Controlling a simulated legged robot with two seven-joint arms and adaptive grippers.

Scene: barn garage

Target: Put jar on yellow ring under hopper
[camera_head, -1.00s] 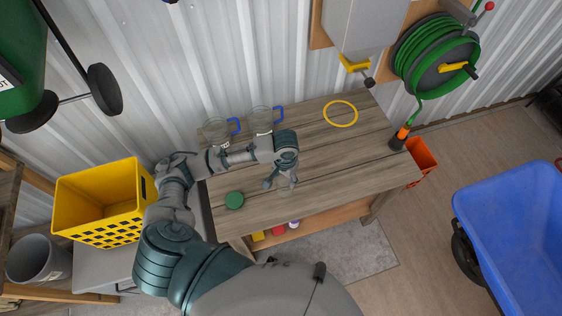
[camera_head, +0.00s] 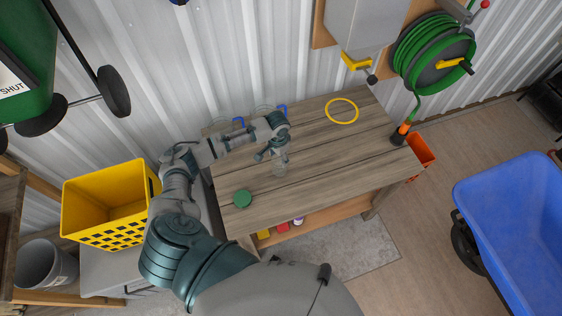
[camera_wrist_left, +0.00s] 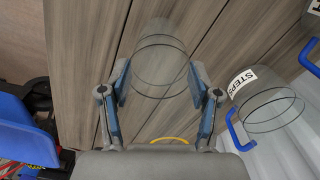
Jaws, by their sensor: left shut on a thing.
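A clear glass jar (camera_head: 279,169) is between the fingers of my left gripper (camera_head: 270,154), over the wooden workbench. In the left wrist view, my left gripper (camera_wrist_left: 160,100) is shut on the jar (camera_wrist_left: 161,62), with a finger on each side. I cannot tell whether its base touches the bench. The yellow ring (camera_head: 343,124) lies flat and empty at the bench's back right, to the right of and behind the jar. The grey hopper (camera_head: 365,22) hangs on the wall above the ring, with a yellow outlet (camera_head: 356,63). My right gripper is out of view.
Two clear mugs with blue handles (camera_head: 281,108) stand at the back left, partly behind my left arm; one is labelled STEPS (camera_wrist_left: 262,98). A green lid (camera_head: 242,199) lies front left. A black-orange nozzle (camera_head: 399,135) is at the right edge. The bench between jar and ring is clear.

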